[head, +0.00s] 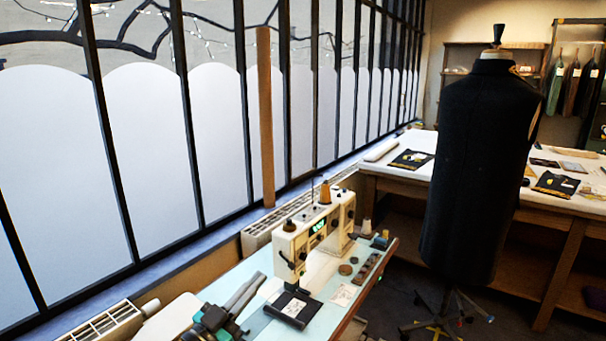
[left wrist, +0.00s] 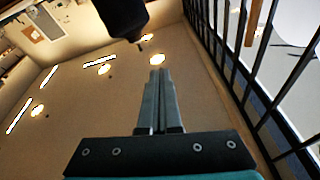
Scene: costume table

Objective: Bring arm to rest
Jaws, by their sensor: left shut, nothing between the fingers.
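My left gripper (head: 257,281) is in the lower left of the head view, over the pale blue sewing table (head: 255,262). Its two grey fingers lie together, empty, and point up and to the right. It is left of the sewing machine (head: 318,234) and apart from it in the picture. In the left wrist view the shut fingers (left wrist: 158,73) point up the picture with nothing between them. My right gripper is in neither view.
A dark cloth piece (head: 290,308) lies at the sewing machine's front. A dark dress form (head: 475,165) stands on the right before a white-topped worktable (head: 404,145). Tall windows (head: 150,130) and a radiator (head: 105,325) line the left. Floor shows between table and dress form.

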